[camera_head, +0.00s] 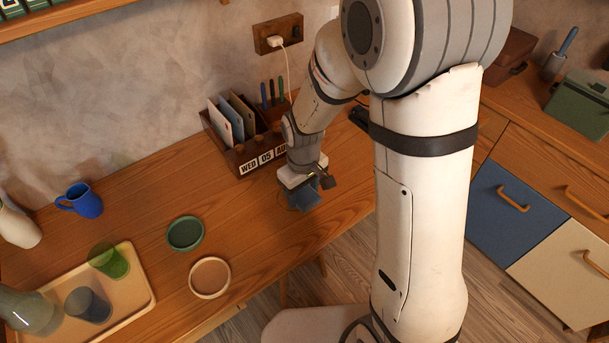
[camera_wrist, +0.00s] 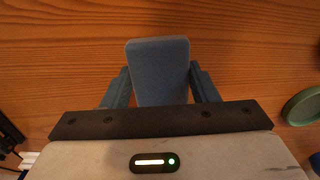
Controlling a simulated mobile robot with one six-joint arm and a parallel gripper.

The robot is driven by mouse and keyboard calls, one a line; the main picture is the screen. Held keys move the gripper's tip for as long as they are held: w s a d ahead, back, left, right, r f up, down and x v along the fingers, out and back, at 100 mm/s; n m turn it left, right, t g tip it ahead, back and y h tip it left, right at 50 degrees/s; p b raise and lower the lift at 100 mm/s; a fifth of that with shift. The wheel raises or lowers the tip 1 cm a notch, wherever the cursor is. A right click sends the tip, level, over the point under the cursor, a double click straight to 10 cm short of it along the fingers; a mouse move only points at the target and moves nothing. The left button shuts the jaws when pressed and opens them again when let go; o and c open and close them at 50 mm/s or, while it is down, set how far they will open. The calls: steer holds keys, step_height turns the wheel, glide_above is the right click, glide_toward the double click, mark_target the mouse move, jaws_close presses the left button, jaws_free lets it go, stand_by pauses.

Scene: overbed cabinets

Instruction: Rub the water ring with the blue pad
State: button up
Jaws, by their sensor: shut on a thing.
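My gripper (camera_head: 308,186) is low over the wooden desk, near the desk's right end and in front of the calendar organizer. It is shut on the blue pad (camera_head: 305,197). In the wrist view the blue pad (camera_wrist: 158,70) sticks out between the two dark blue fingers of my gripper (camera_wrist: 159,88), flat side to the camera. I cannot tell whether the pad touches the desk.
A green coaster (camera_head: 185,233) and a cream coaster (camera_head: 210,277) lie to the left. The organizer (camera_head: 243,140) stands behind my gripper. A blue mug (camera_head: 81,201) and a tray (camera_head: 143,299) with glasses are farther left. The desk between the green coaster and gripper looks clear.

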mark_target(302, 193)
steer(key=shift+r+p, duration=1.3)
steer(key=shift+r, duration=0.8)
steer(key=shift+a, duration=0.1)
